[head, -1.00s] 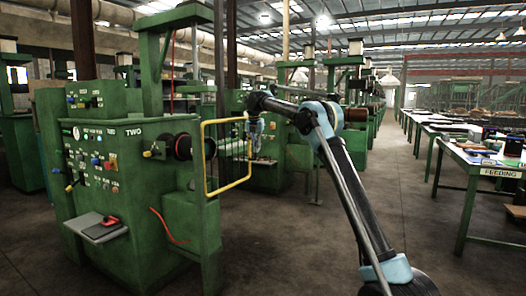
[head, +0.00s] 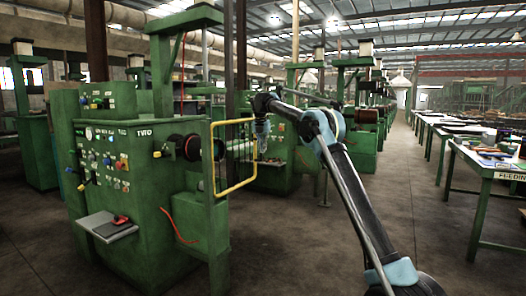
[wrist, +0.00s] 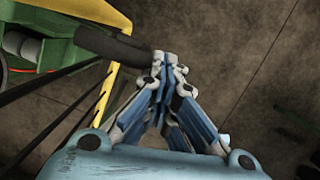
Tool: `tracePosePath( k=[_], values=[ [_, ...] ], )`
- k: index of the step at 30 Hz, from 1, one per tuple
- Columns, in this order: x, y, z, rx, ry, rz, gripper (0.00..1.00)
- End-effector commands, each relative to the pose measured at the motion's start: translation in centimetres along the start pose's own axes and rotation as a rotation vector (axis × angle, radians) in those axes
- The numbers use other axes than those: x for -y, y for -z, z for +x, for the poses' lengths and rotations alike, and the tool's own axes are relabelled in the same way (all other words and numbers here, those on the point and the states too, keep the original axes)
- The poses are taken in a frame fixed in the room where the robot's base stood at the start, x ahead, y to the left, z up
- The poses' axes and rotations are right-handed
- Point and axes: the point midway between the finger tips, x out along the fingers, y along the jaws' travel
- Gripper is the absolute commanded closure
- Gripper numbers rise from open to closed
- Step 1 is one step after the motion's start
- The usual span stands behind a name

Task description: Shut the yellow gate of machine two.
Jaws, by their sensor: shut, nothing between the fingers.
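Machine two (head: 135,185) is a green cabinet at the left in the head view, with "TWO" on its upper front. Its yellow gate (head: 213,160) is a rectangular tube frame that stands out to the right of the machine, open. Part of the yellow frame (wrist: 105,95) runs down the left of the wrist view. My gripper (head: 262,152) hangs just beside the gate's right edge, with its fingers down. In the wrist view my gripper (wrist: 162,62) is shut and empty, right of the yellow bar. I cannot tell whether it touches the gate.
A dark roller (head: 186,147) sticks out of the machine behind the gate. A shelf (head: 107,225) juts from the machine's front. More green machines stand behind. A table marked "FEEDING" (head: 509,176) stands at the right. The floor (head: 310,240) between is clear.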

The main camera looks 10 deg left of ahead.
Motion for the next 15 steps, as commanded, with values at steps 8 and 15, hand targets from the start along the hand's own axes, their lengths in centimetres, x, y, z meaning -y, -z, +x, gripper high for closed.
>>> tracePosePath(
  k=[8, 15],
  values=[
    [1.2, 0.8, -0.2, -0.001, 0.0, 0.0, 1.0],
    [2.7, 1.8, -0.4, -0.001, 0.0, -0.001, 1.0]
  ],
)
